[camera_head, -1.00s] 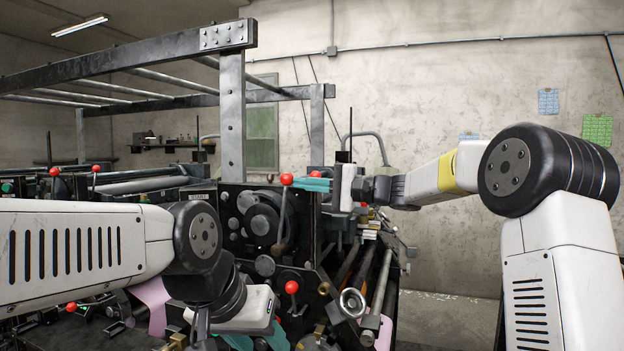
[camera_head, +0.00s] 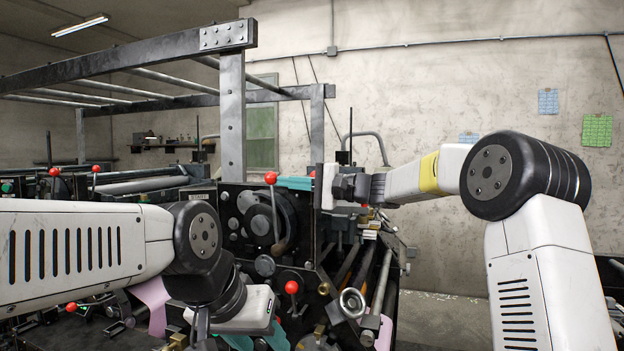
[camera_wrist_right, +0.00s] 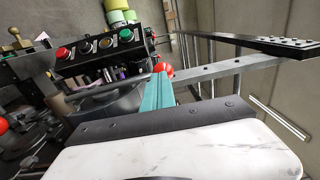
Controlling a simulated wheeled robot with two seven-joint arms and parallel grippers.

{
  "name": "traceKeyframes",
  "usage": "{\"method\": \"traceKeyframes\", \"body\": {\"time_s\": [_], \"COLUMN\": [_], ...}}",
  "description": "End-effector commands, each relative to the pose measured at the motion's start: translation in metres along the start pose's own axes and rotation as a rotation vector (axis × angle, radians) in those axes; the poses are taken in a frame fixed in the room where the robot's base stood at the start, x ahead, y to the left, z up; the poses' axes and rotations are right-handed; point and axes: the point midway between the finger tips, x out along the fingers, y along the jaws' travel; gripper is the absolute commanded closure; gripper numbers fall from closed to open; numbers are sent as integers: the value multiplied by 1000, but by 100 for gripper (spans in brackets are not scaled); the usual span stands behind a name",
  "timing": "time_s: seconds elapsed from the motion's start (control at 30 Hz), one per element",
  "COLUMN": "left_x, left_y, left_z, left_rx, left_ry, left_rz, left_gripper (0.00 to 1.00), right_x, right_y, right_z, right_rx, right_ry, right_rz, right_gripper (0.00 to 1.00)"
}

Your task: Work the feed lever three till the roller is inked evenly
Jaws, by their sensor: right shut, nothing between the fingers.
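A feed lever with a red ball knob (camera_head: 270,178) stands up in front of the dark round wheel on the press side. I cannot read which lever number it is. My right gripper (camera_head: 284,182) is shut and empty. Its teal fingers are at the right side of the knob, seemingly touching it. In the right wrist view the knob (camera_wrist_right: 164,70) shows just beyond the closed fingertips (camera_wrist_right: 160,80). My left gripper (camera_head: 258,341) hangs low at the bottom edge with its teal fingers apart, tips cut off. Long rollers (camera_head: 382,281) slope at the right; their ink cannot be judged.
A second red-knobbed lever (camera_head: 291,287) sits lower on the press side. A steel ring handwheel (camera_head: 352,303) is right of it. A steel frame post (camera_head: 232,120) rises behind. A button panel (camera_wrist_right: 95,48) shows in the right wrist view. Floor at the right is clear.

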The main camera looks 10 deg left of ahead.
Motion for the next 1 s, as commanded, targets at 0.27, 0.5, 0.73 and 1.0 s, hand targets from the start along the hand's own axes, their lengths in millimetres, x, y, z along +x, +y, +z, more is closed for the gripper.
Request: {"method": "traceKeyframes", "body": {"time_s": [0.27,0.5,0.73,1.0], "left_x": [0,0,0,0], "left_y": [0,0,0,0], "left_z": [0,0,0,0], "left_rx": [0,0,0,0], "left_ry": [0,0,0,0], "left_rz": [0,0,0,0], "left_gripper": [54,54,54,54], "right_x": [13,24,25,9], "right_y": [0,0,0,0], "right_z": [0,0,0,-1], "right_rx": [1,1,1,0], "right_ry": [-1,0,1,2], "right_rz": [0,-1,0,0], "right_gripper": [100,100,100,100]}}
